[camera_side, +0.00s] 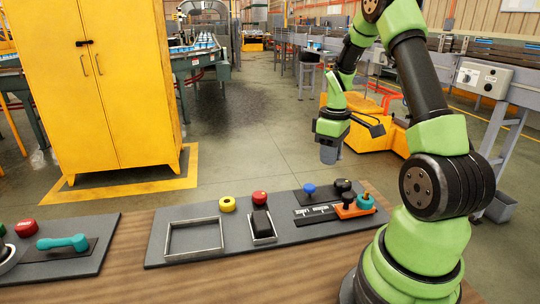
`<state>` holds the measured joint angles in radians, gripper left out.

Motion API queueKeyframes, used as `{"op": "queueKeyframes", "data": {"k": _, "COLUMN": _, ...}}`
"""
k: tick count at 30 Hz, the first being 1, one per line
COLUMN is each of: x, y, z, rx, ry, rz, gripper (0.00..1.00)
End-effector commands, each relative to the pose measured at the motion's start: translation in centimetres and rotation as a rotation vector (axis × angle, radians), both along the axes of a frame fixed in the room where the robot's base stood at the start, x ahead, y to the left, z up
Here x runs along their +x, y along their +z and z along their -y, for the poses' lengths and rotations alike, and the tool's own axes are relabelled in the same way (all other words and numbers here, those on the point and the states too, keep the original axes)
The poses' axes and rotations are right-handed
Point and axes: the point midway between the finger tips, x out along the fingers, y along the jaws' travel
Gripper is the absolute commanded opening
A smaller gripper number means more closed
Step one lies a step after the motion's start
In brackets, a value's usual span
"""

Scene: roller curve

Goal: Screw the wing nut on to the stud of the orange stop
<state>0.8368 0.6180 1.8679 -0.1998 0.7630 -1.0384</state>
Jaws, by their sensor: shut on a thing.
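The orange stop (354,211) sits at the right end of the dark grey panel, on or beside a black strip with white marks. A black knob and a teal round part (365,201) stand on it; I cannot make out its stud. My gripper (329,154) hangs well above and behind the panel, fingers down, apart from the stop. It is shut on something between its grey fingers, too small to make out. I cannot pick out the wing nut by its shape anywhere in view.
On the panel (160,252) are an empty metal frame (192,252), yellow and red round parts, a black block (261,221) in a metal holder, a blue knob (309,190) and a black knob (342,186). A second panel with a teal handle (62,242) lies left. Air around my gripper is clear.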

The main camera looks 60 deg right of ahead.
Motion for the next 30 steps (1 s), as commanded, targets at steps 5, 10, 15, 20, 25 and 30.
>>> {"op": "queueKeyframes", "data": {"k": 5, "x": -6.4, "y": 0.0, "z": 1.6, "rx": 0.002, "ry": -0.176, "rz": 0.001, "gripper": 0.03}}
{"op": "queueKeyframes", "data": {"k": 10, "x": -9.2, "y": -0.1, "z": 1.7, "rx": 0.000, "ry": -0.252, "rz": 0.002, "gripper": 0.03}}
{"op": "queueKeyframes", "data": {"k": 15, "x": -9.8, "y": -0.6, "z": 1.7, "rx": 0.002, "ry": -0.268, "rz": 0.001, "gripper": 0.03}}
{"op": "queueKeyframes", "data": {"k": 20, "x": -9.7, "y": -2.0, "z": 1.7, "rx": 0.004, "ry": -0.267, "rz": 0.001, "gripper": 0.03}}
{"op": "queueKeyframes", "data": {"k": 25, "x": -9.7, "y": -3.6, "z": 1.7, "rx": 0.004, "ry": -0.267, "rz": 0.001, "gripper": 0.03}}
{"op": "queueKeyframes", "data": {"k": 30, "x": -9.7, "y": -4.9, "z": 1.7, "rx": 0.002, "ry": -0.266, "rz": 0.001, "gripper": 0.03}}
